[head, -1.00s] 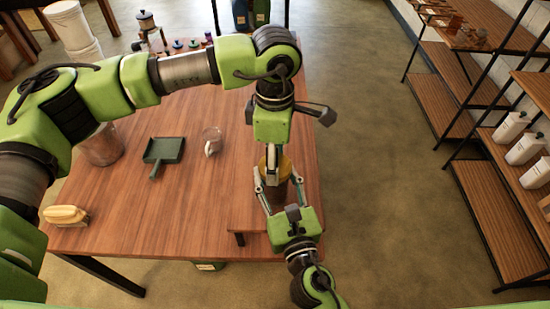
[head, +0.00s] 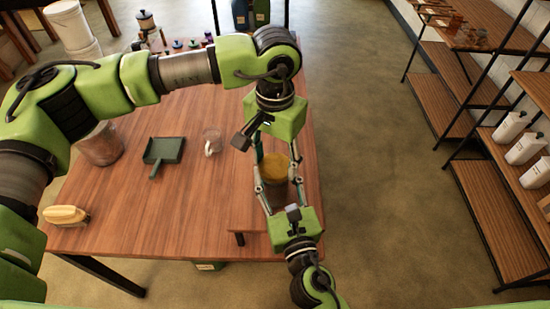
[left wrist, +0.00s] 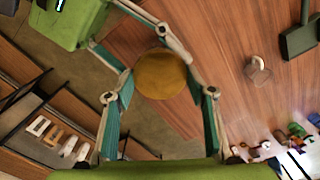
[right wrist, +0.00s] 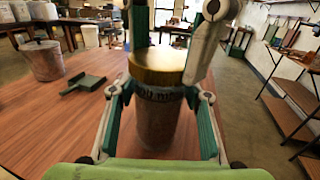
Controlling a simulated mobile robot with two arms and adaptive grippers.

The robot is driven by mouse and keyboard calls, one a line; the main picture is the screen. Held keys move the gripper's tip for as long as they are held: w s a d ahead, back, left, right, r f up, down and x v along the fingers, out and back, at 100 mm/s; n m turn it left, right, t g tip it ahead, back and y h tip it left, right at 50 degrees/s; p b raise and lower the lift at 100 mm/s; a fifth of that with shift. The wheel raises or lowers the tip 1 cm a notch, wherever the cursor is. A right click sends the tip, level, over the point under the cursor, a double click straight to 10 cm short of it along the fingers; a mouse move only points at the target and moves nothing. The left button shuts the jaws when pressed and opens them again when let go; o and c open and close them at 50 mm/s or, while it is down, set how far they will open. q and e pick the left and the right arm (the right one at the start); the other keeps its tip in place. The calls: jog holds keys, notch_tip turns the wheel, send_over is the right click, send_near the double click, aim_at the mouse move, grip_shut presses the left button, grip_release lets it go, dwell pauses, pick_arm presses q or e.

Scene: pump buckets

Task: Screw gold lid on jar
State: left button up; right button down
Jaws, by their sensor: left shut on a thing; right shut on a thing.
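The gold lid (head: 274,168) sits on top of the jar (right wrist: 157,125), which stands upright at the table's right front. The lid also shows as a round gold disc in the left wrist view (left wrist: 160,75) and at the jar's mouth in the right wrist view (right wrist: 158,64). My left gripper (head: 276,157) comes down from above and is shut on the lid, fingers on either side of its rim. My right gripper (head: 277,184) comes from the front and is shut around the jar body. How tightly the lid is threaded cannot be seen.
Shelves (head: 470,108) with white bottles stand to the right, across clear floor.

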pick_arm(q)
jog(key=shift+m, duration=1.2)
jog(key=o, duration=0.9)
jog(key=shift+c, duration=0.2)
notch_tip(320, 180, up, 12)
pick_arm(e)
jog(key=c, duration=1)
grip_release()
jog(key=shift+c, duration=0.2)
jog(key=v, duration=1.2)
